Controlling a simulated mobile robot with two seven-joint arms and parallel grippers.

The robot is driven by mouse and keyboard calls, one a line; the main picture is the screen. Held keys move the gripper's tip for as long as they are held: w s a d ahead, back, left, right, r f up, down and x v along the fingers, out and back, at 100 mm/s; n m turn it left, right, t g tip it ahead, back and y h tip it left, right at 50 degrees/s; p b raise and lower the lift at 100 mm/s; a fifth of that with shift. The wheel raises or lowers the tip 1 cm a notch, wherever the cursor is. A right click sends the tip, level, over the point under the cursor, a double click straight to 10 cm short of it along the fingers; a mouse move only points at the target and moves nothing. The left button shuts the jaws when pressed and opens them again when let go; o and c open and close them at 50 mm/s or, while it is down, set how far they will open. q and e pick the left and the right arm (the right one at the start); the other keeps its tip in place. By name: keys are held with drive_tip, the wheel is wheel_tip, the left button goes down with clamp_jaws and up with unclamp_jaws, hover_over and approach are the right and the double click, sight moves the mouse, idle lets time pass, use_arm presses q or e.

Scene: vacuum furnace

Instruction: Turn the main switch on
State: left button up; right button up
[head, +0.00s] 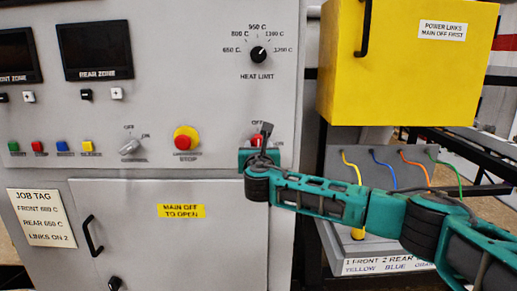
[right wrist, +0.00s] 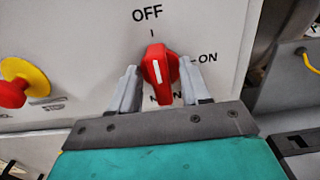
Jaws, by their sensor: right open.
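The main switch (right wrist: 158,68) is a red rotary knob with a white line on its handle. The line points up toward the OFF label, and ON is marked to the right. My right gripper (right wrist: 160,78) is open, with one grey finger on each side of the red handle. Whether the fingers touch it I cannot tell. In the head view my right gripper (head: 262,150) is at the panel's lower right, covering most of the switch. My left gripper is not in view.
A red and yellow stop button (head: 186,140) and a grey selector knob (head: 130,146) are left of the switch. The heat limit dial (head: 258,54) is above. A yellow box (head: 395,85) and a grey panel with coloured cables (head: 345,160) stand at the right.

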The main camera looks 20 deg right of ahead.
clamp_jaws()
idle(0.4)
drive_tip(key=shift+m, duration=0.3)
drive_tip(key=shift+s+d+f+m+b, duration=0.1)
drive_tip(key=shift+m+b, duration=0.55)
drive_tip(key=shift+m, duration=2.2)
drive_tip(key=shift+d+f+m+b, duration=0.15)
drive_tip(key=shift+m+b, duration=0.5)
drive_tip(key=shift+m, duration=2.25)
drive_tip(key=shift+s+d+r+m+b, duration=0.1)
drive_tip(key=shift+m+b, duration=0.55)
drive_tip(key=shift+m, duration=2.2)
